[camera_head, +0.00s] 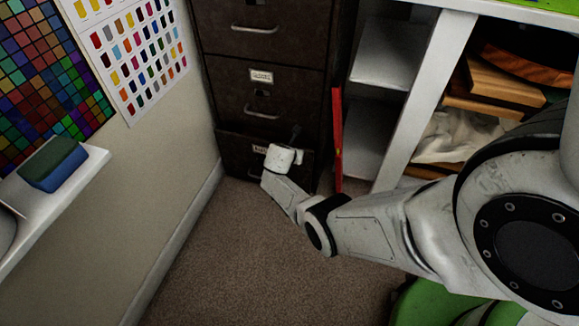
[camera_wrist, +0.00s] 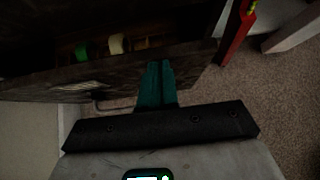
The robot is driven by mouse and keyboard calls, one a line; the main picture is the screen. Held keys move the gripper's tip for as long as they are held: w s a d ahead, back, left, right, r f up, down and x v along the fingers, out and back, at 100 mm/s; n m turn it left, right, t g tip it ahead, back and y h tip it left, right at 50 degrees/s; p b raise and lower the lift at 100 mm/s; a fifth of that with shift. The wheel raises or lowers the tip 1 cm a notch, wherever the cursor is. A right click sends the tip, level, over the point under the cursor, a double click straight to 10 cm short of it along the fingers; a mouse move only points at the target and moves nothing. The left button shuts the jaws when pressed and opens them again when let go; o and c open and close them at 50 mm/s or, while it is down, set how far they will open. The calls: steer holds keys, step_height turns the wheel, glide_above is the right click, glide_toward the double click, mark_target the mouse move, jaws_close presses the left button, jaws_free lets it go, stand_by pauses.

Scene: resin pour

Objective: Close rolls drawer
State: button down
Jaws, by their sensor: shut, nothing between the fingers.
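The rolls drawer (camera_head: 236,153) is the bottom drawer of a dark brown filing cabinet and stands out a little from it. In the wrist view the drawer front (camera_wrist: 40,88), with a pale label and a handle, shows an open gap behind its top edge. A green roll (camera_wrist: 81,53), a cream roll (camera_wrist: 117,43) and an orange one (camera_wrist: 140,43) lie inside. My gripper (camera_wrist: 155,66) has its teal fingers together and empty, at the top edge of the drawer front, right of the label. I cannot tell whether they touch it. In the head view my wrist hides part of the drawer.
The upper cabinet drawers (camera_head: 265,88) look shut. A red upright level-like tool (camera_head: 338,140) stands right of the cabinet, beside a white shelf unit (camera_head: 412,105) with wood pieces. A wall is at left. Carpet (camera_head: 215,255) in front is clear.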

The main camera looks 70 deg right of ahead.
steer(key=shift+d, duration=0.75)
